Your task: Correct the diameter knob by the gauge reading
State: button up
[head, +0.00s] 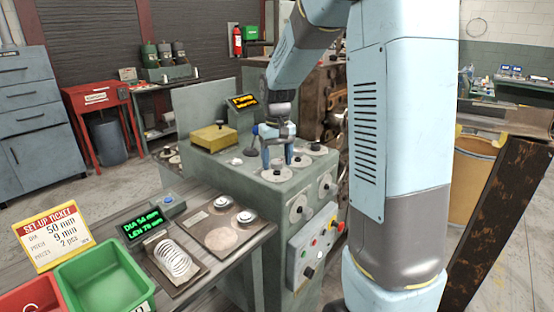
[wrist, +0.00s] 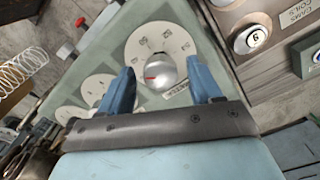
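The set-up ticket (head: 55,235) reads DIA 50 mm, PITCH 9 mm and 2 pcs. The gauge display (head: 144,224) shows green text that looks like DIA 54 mm and LEN 70 mm. A coiled spring (head: 174,259) lies in the gauge tray beside it. My gripper (head: 277,157) is over a dial on top of the green coiler (head: 232,172). In the wrist view, its two blue fingers (wrist: 160,80) stand open on either side of a silver knob (wrist: 161,73) with a red pointer mark, on a white numbered dial (wrist: 150,45). Firm contact cannot be told.
Other white dials (head: 313,149) sit close by on the coiler's top and front. A control box (head: 312,247) with coloured buttons hangs on its front. A yellow block (head: 213,137) and an amber display (head: 242,101) stand behind. Green (head: 104,282) and red bins are at front left.

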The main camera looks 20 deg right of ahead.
aim_at(277, 161)
notch_tip(277, 161, up, 14)
jog(key=shift+f, duration=0.15)
dwell(0.7)
jog(key=s+a+f+t, duration=0.1)
jog(key=s+t, duration=0.4)
jog(key=s, duration=2.1)
jog(key=shift+s+f+m+t, duration=0.15)
jog(key=shift+f+m+t, duration=0.15)
jog(key=shift+f, duration=0.05)
